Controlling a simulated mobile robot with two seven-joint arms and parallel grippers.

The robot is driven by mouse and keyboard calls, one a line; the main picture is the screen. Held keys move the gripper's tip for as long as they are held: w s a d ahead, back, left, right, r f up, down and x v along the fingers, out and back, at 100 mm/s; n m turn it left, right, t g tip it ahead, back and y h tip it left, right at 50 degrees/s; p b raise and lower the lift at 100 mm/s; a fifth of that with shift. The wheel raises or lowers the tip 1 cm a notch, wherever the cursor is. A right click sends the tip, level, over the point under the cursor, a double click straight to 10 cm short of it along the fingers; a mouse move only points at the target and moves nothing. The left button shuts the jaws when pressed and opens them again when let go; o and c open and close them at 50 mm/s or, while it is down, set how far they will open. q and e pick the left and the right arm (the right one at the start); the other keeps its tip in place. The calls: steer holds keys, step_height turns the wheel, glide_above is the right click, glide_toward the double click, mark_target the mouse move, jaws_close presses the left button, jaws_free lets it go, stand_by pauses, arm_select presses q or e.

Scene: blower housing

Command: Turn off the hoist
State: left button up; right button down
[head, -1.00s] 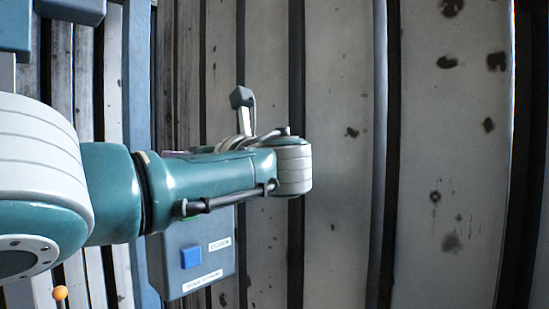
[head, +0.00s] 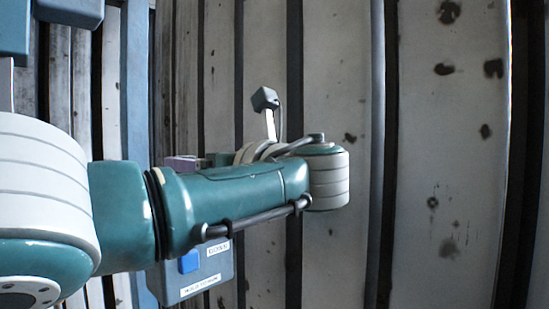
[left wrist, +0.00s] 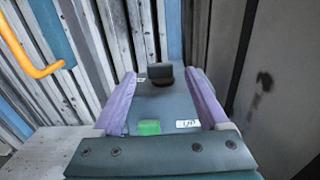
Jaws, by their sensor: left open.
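The grey control box (head: 215,276) is on the ribbed wall in the head view, its upper part hidden behind my left arm. A blue button (head: 189,262) and white labels show on its lower face. In the left wrist view the box (left wrist: 165,108) carries a green button (left wrist: 149,127), a label reading "UP" (left wrist: 188,123) and a dark knob (left wrist: 164,76) on a round base. My left gripper (left wrist: 161,77) is open, its purple fingers on either side of the knob, apart from it in the picture. Whether they touch the box is unclear. My right gripper is not in view.
Ribbed, stained metal wall panels (head: 340,245) fill the background. A blue upright (head: 137,85) stands left of the box. In the left wrist view a yellow-orange bent bar (left wrist: 22,50) is at upper left. The wall right of the box is bare.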

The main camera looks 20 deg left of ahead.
arm_select(q)
steer(key=v, duration=0.5)
steer(key=shift+s+d, duration=0.1)
steer(key=shift+d, duration=0.15)
steer(key=s+d+f+n+g+h+p, duration=0.1)
steer(key=s+d+f+n+h+p, duration=0.15)
steer(key=s+f+h+p, duration=0.4)
steer(key=s+d+f+n+g+h+p, duration=0.15)
steer(key=s+f+n+h, duration=0.25)
steer(key=f, duration=0.5)
steer(key=s+d+n+h+p, duration=0.1)
steer(key=s+n+h+p, duration=0.45)
steer(key=s+n, duration=0.55)
steer(key=s+r+n+p, duration=0.3)
steer(key=s+r+p, duration=0.1)
steer(key=s+r, duration=0.4)
step_height(320, 180, up, 36)
steer(key=p, duration=3.7)
steer(key=shift+s+a+g+h, duration=0.15)
steer(key=shift+a+g+h, duration=0.15)
steer(key=shift+g+h, duration=0.1)
steer(key=shift+f, duration=0.1)
